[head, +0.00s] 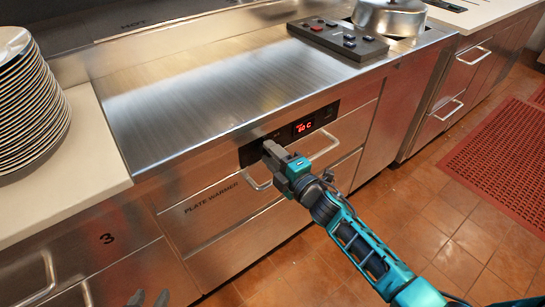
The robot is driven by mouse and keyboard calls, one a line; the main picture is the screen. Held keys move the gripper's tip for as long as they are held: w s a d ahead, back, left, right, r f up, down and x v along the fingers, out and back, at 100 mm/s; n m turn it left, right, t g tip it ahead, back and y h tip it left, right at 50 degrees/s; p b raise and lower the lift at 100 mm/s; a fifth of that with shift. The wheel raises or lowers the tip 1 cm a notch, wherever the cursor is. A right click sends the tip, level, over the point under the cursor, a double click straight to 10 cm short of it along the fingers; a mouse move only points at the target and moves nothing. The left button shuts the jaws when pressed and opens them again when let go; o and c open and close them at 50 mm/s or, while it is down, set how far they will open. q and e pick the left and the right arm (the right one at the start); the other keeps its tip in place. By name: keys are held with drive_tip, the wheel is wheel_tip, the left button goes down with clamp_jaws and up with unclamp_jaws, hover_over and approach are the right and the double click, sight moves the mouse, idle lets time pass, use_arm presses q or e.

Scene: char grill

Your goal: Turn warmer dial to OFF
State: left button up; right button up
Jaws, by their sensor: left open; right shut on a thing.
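The plate warmer's black control panel (329,114) is on the front face of the steel counter, with a red lit display (303,127) that seems to read 60 C. My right gripper (268,149) is at the left part of this panel, shut on the warmer dial. The dial itself is hidden behind the fingers, so its setting cannot be read. My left gripper (150,298) is at the bottom edge, low in front of the drawers, with only its two grey fingertips showing. It is open and empty, apart from the panel.
The plate warmer drawer (212,212) has a bar handle just below my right gripper. A plate stack (30,95) stands on the white counter at left. A grey button box (338,38) and a metal pot (390,17) are at the back. The steel top (190,105) is clear.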

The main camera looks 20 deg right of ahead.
drive_tip(key=shift+f+n, duration=0.1)
drive_tip(key=shift+n, duration=0.5)
drive_tip(key=o, duration=1)
drive_tip(key=shift+v, duration=6.5)
